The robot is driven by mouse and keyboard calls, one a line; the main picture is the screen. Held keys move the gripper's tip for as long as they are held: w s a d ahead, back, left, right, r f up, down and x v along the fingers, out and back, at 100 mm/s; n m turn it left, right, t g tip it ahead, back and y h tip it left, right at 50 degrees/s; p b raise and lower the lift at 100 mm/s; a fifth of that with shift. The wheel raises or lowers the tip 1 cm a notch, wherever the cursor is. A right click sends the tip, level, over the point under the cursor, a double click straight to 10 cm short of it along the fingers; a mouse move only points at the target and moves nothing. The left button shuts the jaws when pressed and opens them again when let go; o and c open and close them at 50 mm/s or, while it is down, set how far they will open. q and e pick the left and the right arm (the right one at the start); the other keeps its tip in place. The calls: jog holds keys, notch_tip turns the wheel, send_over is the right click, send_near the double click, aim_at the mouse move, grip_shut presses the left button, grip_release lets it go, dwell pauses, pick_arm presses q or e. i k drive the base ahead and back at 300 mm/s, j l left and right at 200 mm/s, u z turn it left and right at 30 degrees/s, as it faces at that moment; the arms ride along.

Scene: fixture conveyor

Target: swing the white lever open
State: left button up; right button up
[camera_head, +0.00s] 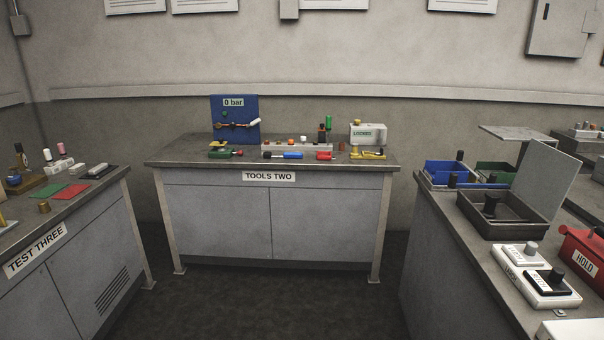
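The white lever (254,122) sits at the right end of a copper-coloured pipe on an upright blue panel (222,106). The panel stands at the back left of the table labelled TOOLS TWO (172,155) and carries a "0 bar" sign. The lever slants up to the right, and its exact setting is too small to tell. A small green knob (225,114) is on the same panel, left of the lever. Neither of my grippers is in view, and nothing touches the lever.
In front of the panel lie a green tool (222,154), a rack (270,149) and a blue-handled tool (292,155). A box marked LOCKED (367,134) stands right. Side benches flank the scene, TEST THREE (95,190) left and one with an open black box (490,228) right. Floor between is clear.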

aim_at(258, 121)
jog(key=i+u, duration=0.15)
jog(key=i, duration=0.6)
jog(key=i+u, duration=0.15)
jog(key=i, duration=0.55)
jog(key=i+l+u, duration=0.15)
jog(key=i, duration=0.6)
